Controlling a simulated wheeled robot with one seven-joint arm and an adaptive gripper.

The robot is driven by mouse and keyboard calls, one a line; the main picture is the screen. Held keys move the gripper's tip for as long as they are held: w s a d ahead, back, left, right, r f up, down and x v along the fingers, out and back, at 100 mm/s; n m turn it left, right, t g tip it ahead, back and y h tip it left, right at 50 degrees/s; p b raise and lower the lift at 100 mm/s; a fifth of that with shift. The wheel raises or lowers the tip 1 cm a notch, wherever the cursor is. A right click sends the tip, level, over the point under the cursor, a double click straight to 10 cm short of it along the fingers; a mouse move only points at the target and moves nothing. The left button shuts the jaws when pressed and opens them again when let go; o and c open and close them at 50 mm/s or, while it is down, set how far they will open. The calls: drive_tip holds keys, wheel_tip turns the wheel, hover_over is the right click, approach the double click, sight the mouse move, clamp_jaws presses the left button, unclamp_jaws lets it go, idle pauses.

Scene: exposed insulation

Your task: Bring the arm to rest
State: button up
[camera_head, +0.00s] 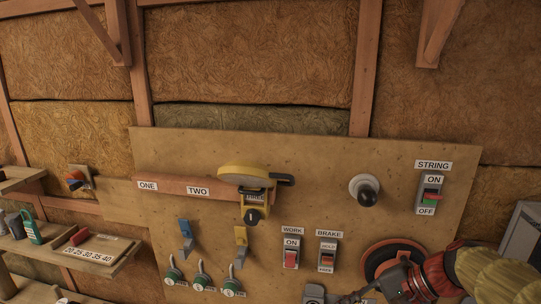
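My arm, in red and yellow covering, comes in at the lower right. Its dark end, my gripper (372,287), is low in front of the board, beside and partly over a round red-brown ring with a dark middle (400,250). The fingers are small and dark against the board, so I cannot tell whether they are open or shut, touching anything or holding anything.
The wooden board (320,150) carries a STRING switch (430,198), a dark knob (366,193), WORK (291,256) and BRAKE (328,255) switches, a yellow disc device (247,175) and blue (186,240) and yellow (241,243) levers. A shelf (115,262) juts out at left.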

drive_tip(key=s+d+f+n+h, duration=0.2)
drive_tip(key=s+n+h, duration=0.15)
drive_tip(key=s, duration=0.25)
drive_tip(key=s+d+f+n+h, duration=0.2)
drive_tip(key=s+d+n+h, duration=0.1)
drive_tip(key=s+h, duration=0.15)
drive_tip(key=s+a+r+n+t, duration=0.2)
drive_tip(key=s+a+r+n, duration=0.1)
drive_tip(key=s+r, duration=0.1)
drive_tip(key=shift+a, duration=0.1)
idle(1.5)
